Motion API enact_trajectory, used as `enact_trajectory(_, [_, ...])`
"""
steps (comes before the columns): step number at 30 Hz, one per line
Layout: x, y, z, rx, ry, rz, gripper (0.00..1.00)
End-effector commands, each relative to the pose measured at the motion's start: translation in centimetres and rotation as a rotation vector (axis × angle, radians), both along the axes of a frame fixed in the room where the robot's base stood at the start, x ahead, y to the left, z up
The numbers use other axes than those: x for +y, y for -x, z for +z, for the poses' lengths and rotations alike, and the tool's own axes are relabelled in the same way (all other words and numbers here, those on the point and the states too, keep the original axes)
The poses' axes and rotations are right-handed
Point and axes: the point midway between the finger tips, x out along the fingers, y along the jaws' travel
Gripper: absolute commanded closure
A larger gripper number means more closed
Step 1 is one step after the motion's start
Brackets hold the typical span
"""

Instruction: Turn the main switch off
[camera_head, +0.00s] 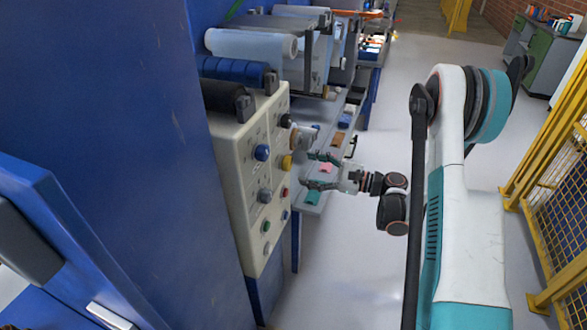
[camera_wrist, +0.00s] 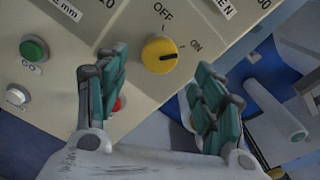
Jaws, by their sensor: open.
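The main switch is a round yellow knob (camera_wrist: 158,52) on a beige panel, with OFF printed above it and ON to its upper right. Its dark pointer mark faces right, toward the ON side. In the head view the yellow knob (camera_head: 287,162) sits on the panel's right edge. My gripper (camera_head: 310,170) is open in front of the panel, to the right of the knob and apart from it. In the wrist view my gripper (camera_wrist: 161,72) has its teal fingers spread, one on each side of the knob, with nothing between them touching it.
The beige control panel (camera_head: 232,168) also carries a blue knob (camera_head: 262,152), a green button (camera_wrist: 34,48) and a red button partly hidden by my left finger. Film rollers (camera_head: 250,44) lie above. A yellow fence (camera_head: 540,180) stands right; the grey floor between is clear.

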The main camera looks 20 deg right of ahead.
Motion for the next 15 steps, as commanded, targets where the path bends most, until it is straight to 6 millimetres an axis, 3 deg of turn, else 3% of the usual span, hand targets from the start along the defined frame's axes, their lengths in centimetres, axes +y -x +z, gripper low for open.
enact_trajectory(6, [3.1,-2.2,-0.1,0.0,0.0,0.002,0.38])
enact_trajectory(15, [4.7,-3.4,0.0,0.0,0.0,0.001,0.38])
